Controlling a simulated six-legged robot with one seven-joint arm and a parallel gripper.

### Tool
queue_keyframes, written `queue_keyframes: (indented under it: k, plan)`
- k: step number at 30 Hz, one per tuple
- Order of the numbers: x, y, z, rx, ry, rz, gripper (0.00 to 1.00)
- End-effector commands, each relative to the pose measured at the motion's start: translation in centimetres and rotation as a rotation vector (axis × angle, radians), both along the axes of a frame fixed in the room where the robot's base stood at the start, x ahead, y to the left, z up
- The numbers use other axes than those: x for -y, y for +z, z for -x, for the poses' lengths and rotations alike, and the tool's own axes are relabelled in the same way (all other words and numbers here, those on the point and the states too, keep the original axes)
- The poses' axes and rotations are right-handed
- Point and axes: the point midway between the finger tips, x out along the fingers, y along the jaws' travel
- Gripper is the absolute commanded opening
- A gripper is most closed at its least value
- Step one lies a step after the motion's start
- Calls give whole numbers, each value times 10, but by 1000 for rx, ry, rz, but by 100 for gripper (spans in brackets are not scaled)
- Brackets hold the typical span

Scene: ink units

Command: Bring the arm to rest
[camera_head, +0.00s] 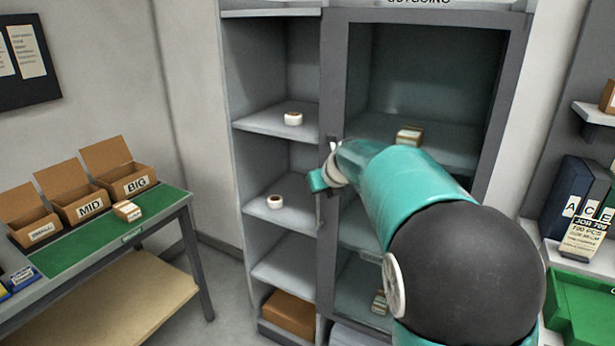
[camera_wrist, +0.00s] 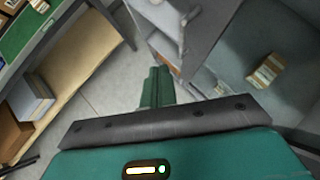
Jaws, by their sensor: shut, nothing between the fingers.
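My teal arm reaches forward in the head view, in front of the grey cabinet (camera_head: 334,60). My gripper (camera_head: 318,181) is at the cabinet's middle upright, near a dark latch-like part. In the wrist view its green fingers (camera_wrist: 157,86) are together with nothing between them. My arm hides part of the cabinet's right bay and its lower shelves. I cannot tell whether the gripper touches the upright.
Tape rolls (camera_head: 293,118) stand on the left shelves. A small labelled pack (camera_head: 409,135) sits in the right bay. A green-topped table (camera_head: 165,205) with open labelled boxes (camera_head: 126,180) is at left. A green bin (camera_head: 585,300) and binders (camera_head: 567,200) are at right. Floor shows between table and cabinet.

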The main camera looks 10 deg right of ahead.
Motion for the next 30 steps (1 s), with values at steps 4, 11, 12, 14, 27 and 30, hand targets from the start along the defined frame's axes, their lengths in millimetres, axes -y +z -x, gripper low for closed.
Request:
queue_keyframes:
  k: [4,11,12,14,27,30]
  plan:
    - [1,15,36,25,171,142,0]
    - [0,32,130,94,654,535,0]
    - [-1,33,147,107,742,605,0]
    - [0,33,172,126,875,713,0]
    - [6,-1,348,230,1894,1475,0]
    - [10,-14,376,230,2097,1600,0]
